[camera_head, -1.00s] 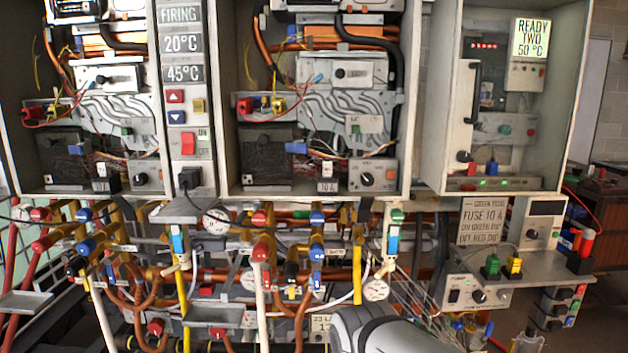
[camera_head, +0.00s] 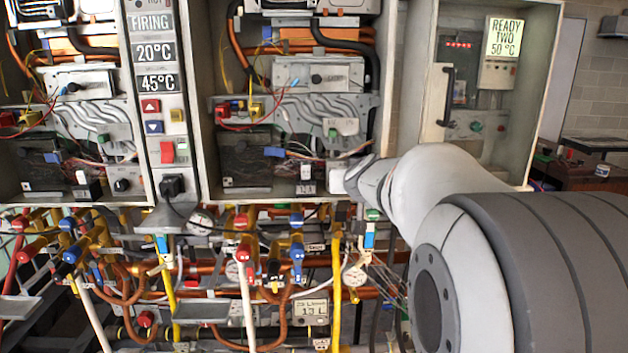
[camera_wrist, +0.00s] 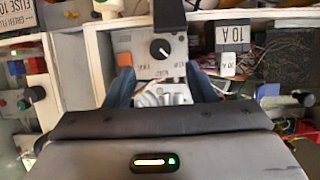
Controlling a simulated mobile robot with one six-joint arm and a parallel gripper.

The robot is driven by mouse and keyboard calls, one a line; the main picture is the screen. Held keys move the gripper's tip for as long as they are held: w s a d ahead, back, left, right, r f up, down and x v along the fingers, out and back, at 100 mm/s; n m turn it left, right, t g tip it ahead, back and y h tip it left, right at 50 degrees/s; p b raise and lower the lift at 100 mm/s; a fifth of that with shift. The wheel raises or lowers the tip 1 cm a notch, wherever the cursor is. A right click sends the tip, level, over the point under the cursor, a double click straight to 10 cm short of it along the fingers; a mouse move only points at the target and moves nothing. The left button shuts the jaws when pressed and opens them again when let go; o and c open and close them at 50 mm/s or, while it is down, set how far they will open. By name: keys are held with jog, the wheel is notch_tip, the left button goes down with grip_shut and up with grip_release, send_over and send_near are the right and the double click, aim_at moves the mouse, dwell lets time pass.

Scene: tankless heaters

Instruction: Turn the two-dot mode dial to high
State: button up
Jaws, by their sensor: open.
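A black mode dial (camera_wrist: 161,49) with a white pointer line sits on a light grey panel (camera_wrist: 128,42) in the wrist view. In the head view my arm covers this dial, at the bottom right of the middle heater (camera_head: 205,100). My fingers are hidden there too.
A box marked 10 A (camera_wrist: 233,37) stands beside the panel. A similar dial (camera_head: 122,184) is on the left heater. Cabinet edges, loose wires and a dark block (camera_wrist: 169,15) are close to the dial. Valves and pipes (camera_head: 245,250) crowd the space below.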

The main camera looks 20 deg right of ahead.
jog(key=b+x, duration=0.1)
jog(key=x, duration=0.5)
jog(key=shift+w+f, duration=0.25)
jog(key=shift+w, duration=0.1)
jog(key=shift+c, duration=0.5)
jog(key=c, duration=0.9)
